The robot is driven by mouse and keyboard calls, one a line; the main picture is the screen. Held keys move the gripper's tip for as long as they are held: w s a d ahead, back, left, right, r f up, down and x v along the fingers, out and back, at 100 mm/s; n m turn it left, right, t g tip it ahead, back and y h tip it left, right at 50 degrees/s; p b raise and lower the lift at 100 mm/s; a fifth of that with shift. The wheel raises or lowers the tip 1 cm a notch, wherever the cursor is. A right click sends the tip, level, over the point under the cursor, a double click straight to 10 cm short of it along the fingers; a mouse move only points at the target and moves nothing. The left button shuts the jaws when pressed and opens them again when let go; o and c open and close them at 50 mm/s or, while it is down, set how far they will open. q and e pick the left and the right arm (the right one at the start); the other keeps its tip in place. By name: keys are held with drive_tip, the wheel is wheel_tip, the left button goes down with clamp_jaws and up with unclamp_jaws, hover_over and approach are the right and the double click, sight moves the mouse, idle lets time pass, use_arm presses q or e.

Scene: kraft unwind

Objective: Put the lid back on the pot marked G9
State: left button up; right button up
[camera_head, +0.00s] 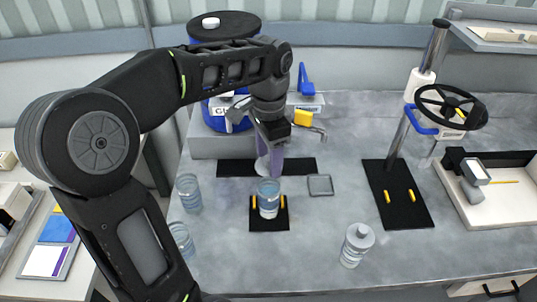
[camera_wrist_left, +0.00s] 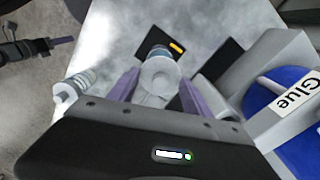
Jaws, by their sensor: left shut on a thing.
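My left gripper (camera_head: 268,166) is shut on a pale round lid (camera_wrist_left: 160,77), seen between its lavender fingers in the left wrist view. It holds the lid above and slightly behind an open clear jar with blue contents (camera_head: 268,198). That jar stands upright on a small black pad with yellow pegs (camera_head: 268,222) and is partly hidden by the lid in the wrist view. A jar with a lid on (camera_head: 357,245) stands at the front right. No G9 mark is readable. What looks like my right gripper (camera_wrist_left: 62,41) shows small at the wrist view's left edge.
Two more clear jars (camera_head: 188,192) (camera_head: 182,240) stand at the left. A blue glue drum (camera_head: 215,112) sits behind on a grey block. A handwheel stand (camera_head: 450,106) rises at the right, near a black mat (camera_head: 397,195). A small grey square (camera_head: 320,185) lies right of the pad.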

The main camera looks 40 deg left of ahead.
use_arm(q)
drive_tip(key=shift+f, duration=0.85)
wheel_tip(320, 180, down, 5)
drive_tip(key=b, duration=0.3)
drive_tip(key=shift+r, duration=0.15)
idle(0.6)
idle(1.3)
drive_tip(key=o, duration=1.4)
drive_tip(key=shift+o, duration=0.2)
